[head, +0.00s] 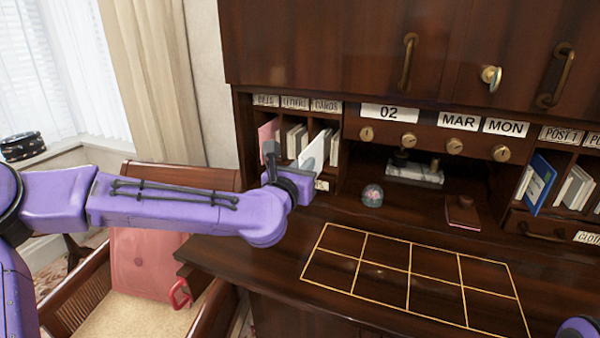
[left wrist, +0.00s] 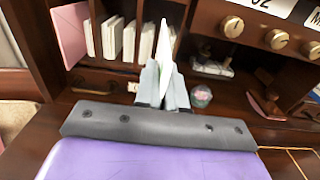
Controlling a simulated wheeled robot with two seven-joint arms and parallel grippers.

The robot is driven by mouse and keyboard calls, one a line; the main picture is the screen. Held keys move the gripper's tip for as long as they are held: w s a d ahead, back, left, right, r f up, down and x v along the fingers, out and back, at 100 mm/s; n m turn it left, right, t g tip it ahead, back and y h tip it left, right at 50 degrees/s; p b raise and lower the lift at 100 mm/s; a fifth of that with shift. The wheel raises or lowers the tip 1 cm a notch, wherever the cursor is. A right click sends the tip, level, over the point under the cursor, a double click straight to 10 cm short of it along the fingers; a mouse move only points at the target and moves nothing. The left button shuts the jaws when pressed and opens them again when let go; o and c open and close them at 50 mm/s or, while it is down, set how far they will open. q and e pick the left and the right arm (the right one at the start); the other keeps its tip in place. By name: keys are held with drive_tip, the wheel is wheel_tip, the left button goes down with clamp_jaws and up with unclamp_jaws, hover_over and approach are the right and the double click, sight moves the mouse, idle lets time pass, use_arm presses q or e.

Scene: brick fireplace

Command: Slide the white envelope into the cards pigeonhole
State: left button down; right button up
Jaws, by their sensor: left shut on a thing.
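My left gripper (head: 285,165) is in front of the left bank of pigeonholes, shut on the white envelope (head: 317,149). The envelope stands roughly upright, seen almost edge-on in the left wrist view (left wrist: 163,47) between the fingers (left wrist: 163,88). The cards pigeonhole, under the CARDS label (head: 326,106), is the rightmost of three and holds pale paper (left wrist: 147,40). The envelope's far end is at or near its opening; I cannot tell whether it is inside. The gripper partly hides the lower pigeonholes.
The BILLS pigeonhole holds a pink paper (head: 268,135); the middle one holds several pale papers. A snow globe (head: 372,195) stands right of the gripper. The gold-lined grid (head: 410,280) on the desk is empty.

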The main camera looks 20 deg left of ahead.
sight(322, 146)
use_arm(q)
drive_tip(key=shift+w+d+f+b, duration=0.1)
drive_tip(key=shift+w+b, duration=0.15)
drive_tip(key=shift+w, duration=1.9)
drive_tip(key=shift+w+f+b, duration=0.1)
drive_tip(key=shift+w+b, duration=0.15)
drive_tip(key=shift+w, duration=1.85)
drive_tip(key=shift+w+d, duration=0.1)
drive_tip(key=shift+w, duration=2.5)
drive_tip(key=c, duration=1.1)
unclamp_jaws()
drive_tip(key=shift+c, duration=0.2)
drive_tip(key=shift+s, duration=0.1)
